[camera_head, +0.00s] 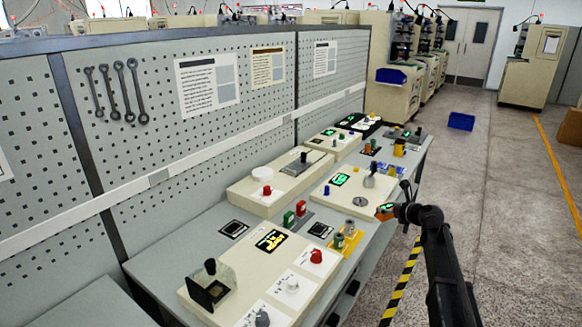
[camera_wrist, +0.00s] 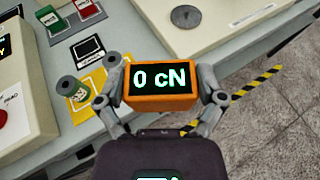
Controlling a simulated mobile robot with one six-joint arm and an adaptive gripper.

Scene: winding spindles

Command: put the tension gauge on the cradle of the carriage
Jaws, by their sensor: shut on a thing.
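The tension gauge (camera_wrist: 161,80) is an orange box with a black screen reading "0 cN" in the wrist view. My gripper (camera_wrist: 160,90) is shut on it, one finger at each side. In the head view the gauge (camera_head: 384,210) is small, at the bench's right edge, with my gripper (camera_head: 396,209) on its right side. I cannot make out for sure which part is the carriage's cradle.
The bench (camera_head: 175,235) carries cream control panels with knobs, levers and green displays. A red switch (camera_head: 301,208) and a green switch (camera_head: 289,219) stand between panels. A pegboard (camera_head: 150,150) rises behind. A blue bin (camera_head: 461,121) lies on open floor right of the bench.

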